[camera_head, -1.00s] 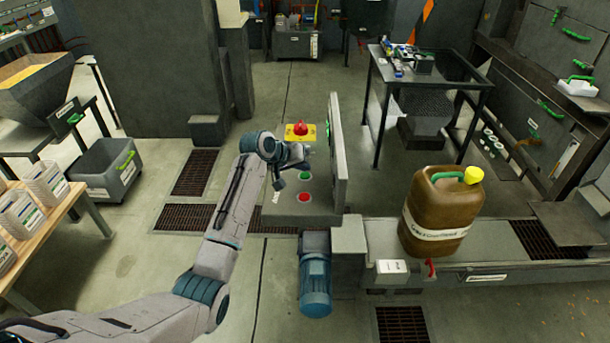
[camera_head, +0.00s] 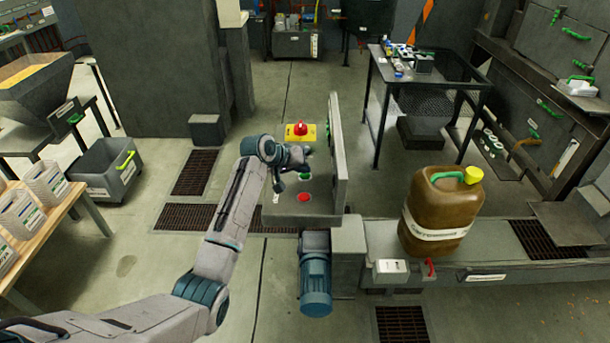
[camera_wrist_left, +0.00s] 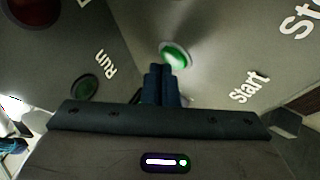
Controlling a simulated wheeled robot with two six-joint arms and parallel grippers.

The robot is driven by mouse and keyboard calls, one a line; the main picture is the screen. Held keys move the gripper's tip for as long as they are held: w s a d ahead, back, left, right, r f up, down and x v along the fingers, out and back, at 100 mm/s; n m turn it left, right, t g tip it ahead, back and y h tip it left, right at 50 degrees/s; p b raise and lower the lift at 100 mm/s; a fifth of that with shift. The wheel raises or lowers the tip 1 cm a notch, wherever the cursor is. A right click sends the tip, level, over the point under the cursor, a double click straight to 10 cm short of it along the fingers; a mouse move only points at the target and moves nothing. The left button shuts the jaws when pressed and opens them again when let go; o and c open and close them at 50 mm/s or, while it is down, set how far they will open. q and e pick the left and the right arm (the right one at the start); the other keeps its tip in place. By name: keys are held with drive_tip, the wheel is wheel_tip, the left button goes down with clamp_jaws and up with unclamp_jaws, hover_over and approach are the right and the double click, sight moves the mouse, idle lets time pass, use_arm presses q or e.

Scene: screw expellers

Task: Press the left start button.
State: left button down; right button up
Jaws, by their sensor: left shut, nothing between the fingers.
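A green button (camera_head: 305,177) sits on the grey control panel (camera_head: 322,209), above a red button (camera_head: 304,197). In the left wrist view the green start button (camera_wrist_left: 175,55) has a pale ring and a white "Start" label beside it. My right gripper is not in view.
A red emergency knob (camera_head: 300,128) on a yellow box stands behind the panel. An upright grey plate (camera_head: 339,155) borders the panel on the right. A brown jerrycan (camera_head: 438,215) stands further right. A dark green "Run" lamp (camera_wrist_left: 84,88) is left of the fingers.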

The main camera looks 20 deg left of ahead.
sight(302, 177)
use_arm(q)
drive_tip(key=shift+f, duration=0.35)
idle(0.3)
drive_tip(key=shift+f, duration=0.15)
idle(0.4)
drive_tip(key=shift+r+p, duration=0.9)
drive_tip(key=shift+p, duration=0.1)
drive_tip(key=shift+r, duration=0.3)
wheel_tip(302, 177, up, 5)
drive_tip(key=p, duration=0.5)
drive_tip(key=shift+f, duration=0.3)
